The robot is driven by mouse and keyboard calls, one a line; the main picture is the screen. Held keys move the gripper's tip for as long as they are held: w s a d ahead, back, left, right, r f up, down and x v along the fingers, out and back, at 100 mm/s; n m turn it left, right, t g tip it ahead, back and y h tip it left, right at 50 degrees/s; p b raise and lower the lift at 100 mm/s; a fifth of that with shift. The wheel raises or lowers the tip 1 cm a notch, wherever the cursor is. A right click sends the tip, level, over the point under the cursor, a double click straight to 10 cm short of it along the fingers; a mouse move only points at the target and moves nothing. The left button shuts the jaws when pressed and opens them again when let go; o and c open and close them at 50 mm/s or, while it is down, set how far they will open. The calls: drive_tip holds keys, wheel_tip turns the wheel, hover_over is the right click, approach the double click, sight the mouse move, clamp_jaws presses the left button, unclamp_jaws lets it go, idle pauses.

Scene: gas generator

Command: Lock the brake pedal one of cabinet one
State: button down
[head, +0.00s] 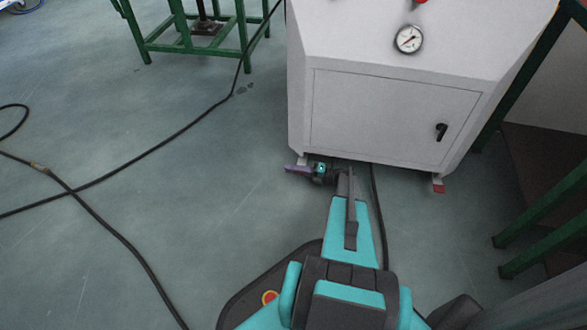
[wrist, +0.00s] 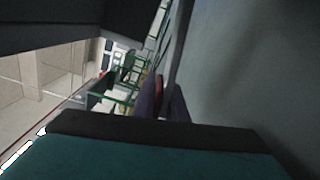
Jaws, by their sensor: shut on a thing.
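The grey-white cabinet (head: 390,115) stands on the floor, its front door closed. A small reddish pedal (head: 302,160) shows at its front left foot, partly hidden by my gripper. My gripper (head: 290,169) is low at that foot, its purple fingers pointing left in the head view. In the wrist view, the purple fingers of my gripper (wrist: 161,92) are closed around a small red piece, the brake pedal (wrist: 159,83). Most of the pedal is hidden between the fingers, so its tilt cannot be told. Another red pedal (head: 438,188) shows at the front right foot.
A black cable (head: 376,205) runs on the floor beside my arm, and another hose (head: 150,150) crosses the floor at left. A green frame table (head: 190,45) stands at back left. Green legs (head: 540,220) stand at right. The left floor is otherwise open.

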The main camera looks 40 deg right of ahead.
drive_tip(key=shift+s+d, duration=0.1)
drive_tip(key=shift+d, duration=0.05)
drive_tip(key=shift+r, duration=0.1)
drive_tip(key=c, duration=1.9)
unclamp_jaws()
drive_tip(key=shift+c, duration=0.2)
drive_tip(key=p+v, duration=0.1)
drive_tip(key=v, duration=1.2)
drive_tip(key=shift+s+d+p, duration=0.1)
drive_tip(key=shift+s+p, duration=0.15)
drive_tip(key=shift+p, duration=0.05)
